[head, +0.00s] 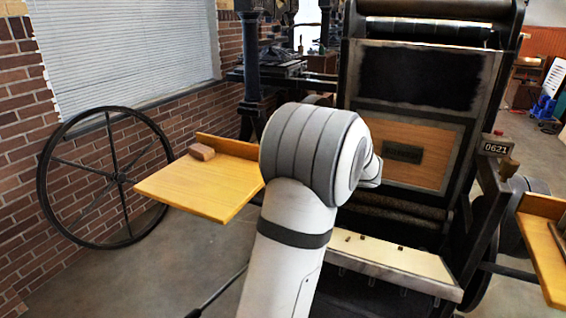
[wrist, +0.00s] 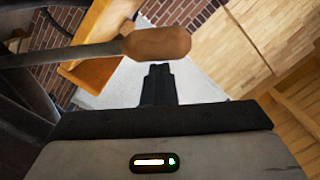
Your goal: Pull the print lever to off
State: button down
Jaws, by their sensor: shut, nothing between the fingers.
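A lever with a rounded brown wooden handle (wrist: 157,43) on a grey rod (wrist: 70,55) shows in the wrist view, and I take it to be the print lever. The rod comes in from the left edge and the handle ends near the top middle. My gripper (wrist: 158,70) is shut and empty, with its dark fingertips just below the handle in the picture. A narrow gap shows between them there; I cannot tell the depth between them. In the head view my arm covers the middle of the press, and neither my gripper nor this handle can be made out.
The press (head: 418,80) stands behind my arm, with a number plate (head: 496,148) at its right. A wooden side shelf (head: 195,187) holds a small block (head: 201,152). Another shelf (head: 545,250) is at the right edge. A large spoked wheel (head: 45,190) stands by the brick wall.

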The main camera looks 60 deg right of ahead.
jog(key=shift+a+f, duration=0.1)
jog(key=shift+f, duration=0.25)
jog(key=d+r+p, duration=0.2)
jog(key=d+r, duration=0.1)
jog(key=r, duration=0.1)
jog(key=s+b, duration=0.1)
jog(key=s, duration=0.9)
jog(key=shift+s+d, duration=0.3)
jog(key=shift+d, duration=0.1)
